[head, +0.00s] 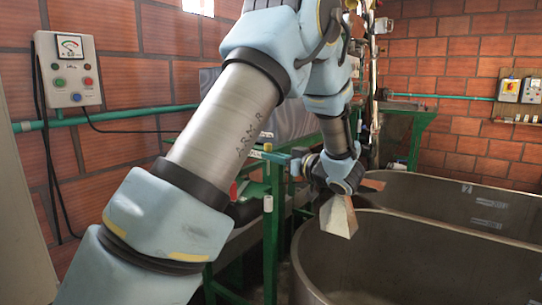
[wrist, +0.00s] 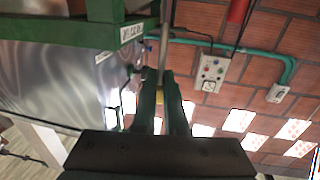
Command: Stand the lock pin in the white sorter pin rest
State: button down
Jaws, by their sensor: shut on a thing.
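My gripper (wrist: 160,97) is shut on a thin grey rod, the lock pin (wrist: 164,45). The pin runs from between the dark fingers toward the top of the wrist view, past the green frame. A small yellow part shows between the fingers. In the head view my gripper (head: 306,166) is beside the green frame, and the pin is too small to make out there. A white cylindrical piece (head: 267,203) on the green frame's post may be the sorter pin rest, but I cannot be sure. The pin is apart from this piece.
The green frame (head: 272,245) stands close to my gripper, with a red handle (head: 233,191) nearby. Large metal tanks (head: 420,258) fill the right. A beige tapered block (head: 338,216) is below my wrist. A control box (head: 69,70) hangs on the brick wall.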

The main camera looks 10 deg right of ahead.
jog(key=shift+f+b, duration=1.7)
jog(key=shift+f, duration=1.25)
jog(key=shift+f+b, duration=1.2)
jog(key=shift+f, duration=1.4)
jog(key=c, duration=0.9)
grip_release()
jog(key=shift+r, duration=0.1)
jog(key=shift+s, duration=0.1)
jog(key=b+v, duration=0.2)
jog(key=v, duration=0.8)
jog(key=shift+s+d, duration=0.2)
jog(key=shift+s, duration=0.1)
jog(key=shift+d, duration=0.1)
